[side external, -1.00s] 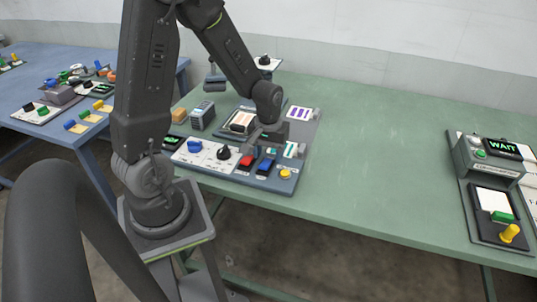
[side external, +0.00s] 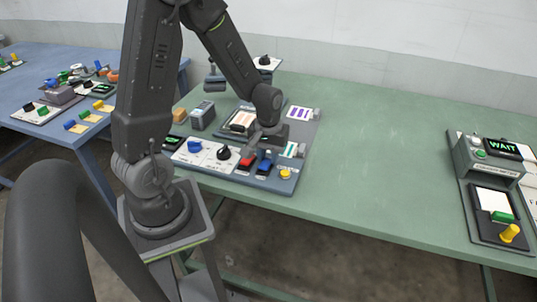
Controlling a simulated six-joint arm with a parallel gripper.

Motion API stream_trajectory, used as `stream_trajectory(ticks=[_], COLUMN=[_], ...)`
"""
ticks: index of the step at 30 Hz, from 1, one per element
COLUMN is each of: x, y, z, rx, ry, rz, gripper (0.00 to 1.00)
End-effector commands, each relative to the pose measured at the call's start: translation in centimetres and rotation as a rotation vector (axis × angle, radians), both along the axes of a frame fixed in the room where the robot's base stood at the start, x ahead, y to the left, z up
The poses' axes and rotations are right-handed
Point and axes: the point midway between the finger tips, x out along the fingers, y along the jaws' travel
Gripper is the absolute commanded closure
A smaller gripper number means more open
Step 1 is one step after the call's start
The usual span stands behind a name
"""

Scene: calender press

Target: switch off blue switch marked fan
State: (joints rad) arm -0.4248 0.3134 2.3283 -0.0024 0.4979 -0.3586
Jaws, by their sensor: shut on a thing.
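The blue switch (side external: 264,167) sits on the front control panel (side external: 281,187), between a red switch (side external: 246,161) and a yellow knob (side external: 285,174). My gripper (side external: 266,154) is down at the upper end of the blue switch. Its jaws are shut on the blue switch, as far as this small view shows. The fingers hide the upper end of the switch. The fan label is too small to read.
A black knob (side external: 223,153) and a blue knob (side external: 194,146) are on the panel's left. A grey box (side external: 202,115) stands behind. The green table (side external: 390,150) is clear up to a station with a WAIT display (side external: 502,149) at the right.

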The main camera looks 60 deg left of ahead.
Motion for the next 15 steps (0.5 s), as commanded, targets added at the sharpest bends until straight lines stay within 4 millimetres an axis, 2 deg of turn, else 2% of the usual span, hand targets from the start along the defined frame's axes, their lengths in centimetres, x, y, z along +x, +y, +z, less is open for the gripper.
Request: stream_trajectory(ticks=[15], x=[-0.57], y=[-0.56], z=[0.48], rx=[0.195], ry=[-0.184], rz=[-0.004], gripper=[0.96])
